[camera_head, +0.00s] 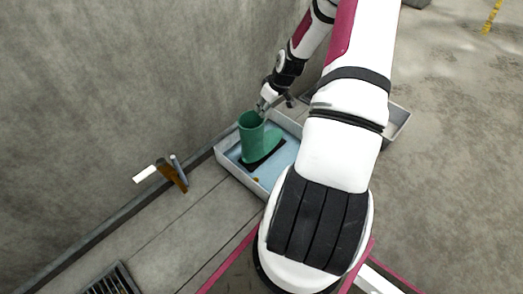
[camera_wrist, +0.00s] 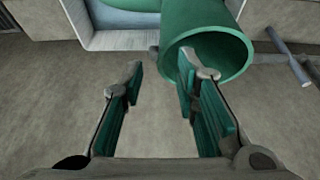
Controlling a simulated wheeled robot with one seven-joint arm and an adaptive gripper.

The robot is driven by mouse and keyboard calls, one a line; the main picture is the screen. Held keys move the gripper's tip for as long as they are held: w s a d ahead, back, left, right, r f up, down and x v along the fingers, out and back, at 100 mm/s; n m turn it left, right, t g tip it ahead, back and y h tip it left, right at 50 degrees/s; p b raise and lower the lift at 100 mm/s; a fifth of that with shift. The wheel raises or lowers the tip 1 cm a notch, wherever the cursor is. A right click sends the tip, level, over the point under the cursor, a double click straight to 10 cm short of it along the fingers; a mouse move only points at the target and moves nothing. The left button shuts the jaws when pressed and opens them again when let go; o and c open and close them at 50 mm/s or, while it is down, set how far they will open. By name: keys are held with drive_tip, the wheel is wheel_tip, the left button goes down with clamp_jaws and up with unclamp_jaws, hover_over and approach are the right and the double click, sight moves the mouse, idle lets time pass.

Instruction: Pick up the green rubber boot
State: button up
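The green rubber boot (camera_head: 252,135) stands upright in a shallow light-coloured tray (camera_head: 232,166) with a blue bottom, its toe toward the right. My gripper (camera_head: 268,100) is at the top of the boot's shaft in the head view. In the wrist view, my gripper (camera_wrist: 160,64) is open, with one finger on either side of an empty gap. The boot's round open top (camera_wrist: 238,62) is at the upper right there. The right fingertip overlaps the boot's rim; whether it touches or enters the opening, I cannot tell. The left finger is clear of the boot.
A concrete wall (camera_head: 120,90) runs close behind the tray. A brown and white item (camera_head: 168,172) lies by the wall, left of the tray. Another grey tray (camera_head: 400,118) shows partly behind my arm. A floor grate (camera_head: 112,280) is at the lower left. Open floor lies to the right.

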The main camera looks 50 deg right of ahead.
sight(263, 134)
drive_tip(key=b+x, duration=0.3)
drive_tip(key=x, duration=0.3)
drive_tip(key=shift+f, duration=0.45)
drive_tip(key=shift+r, duration=0.1)
clamp_jaws()
